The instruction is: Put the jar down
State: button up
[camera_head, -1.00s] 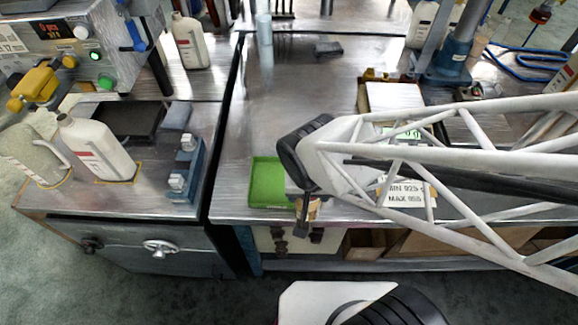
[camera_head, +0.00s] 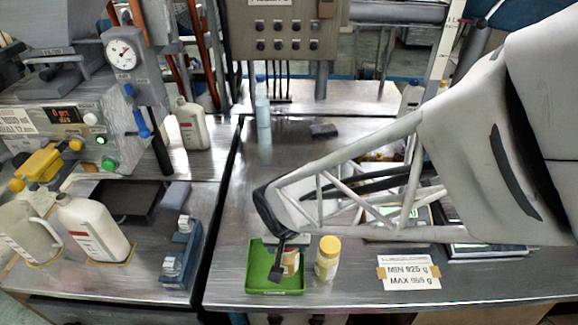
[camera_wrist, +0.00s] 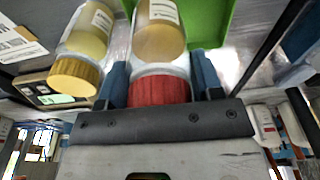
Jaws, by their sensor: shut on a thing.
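My gripper (camera_wrist: 162,82) is shut on a jar with a red lid (camera_wrist: 160,91), its fingers on either side of the lid. The jar's amber body (camera_wrist: 159,42) has a white label. In the head view, my gripper (camera_head: 289,243) is over the green tray (camera_head: 257,284), and the held jar (camera_head: 290,263) appears within the tray's outline, partly hidden by the gripper. I cannot tell whether its base touches the tray. The green tray also shows in the wrist view (camera_wrist: 212,22).
A yellow-lidded jar (camera_head: 327,260) stands just right of the tray, close to the held jar; it also shows in the wrist view (camera_wrist: 88,40). A MIN/MAX sign (camera_head: 408,272) lies farther right. The metal bench behind the tray has free room.

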jog(key=shift+f, duration=0.1)
jog(key=shift+f, duration=1.65)
jog(key=shift+f, duration=0.15)
jog(key=o, duration=1.4)
jog(key=r, duration=0.4)
jog(key=s+r, duration=0.1)
jog(key=r, duration=0.7)
jog(key=shift+s+r, duration=0.1)
jog(key=shift+s, duration=0.3)
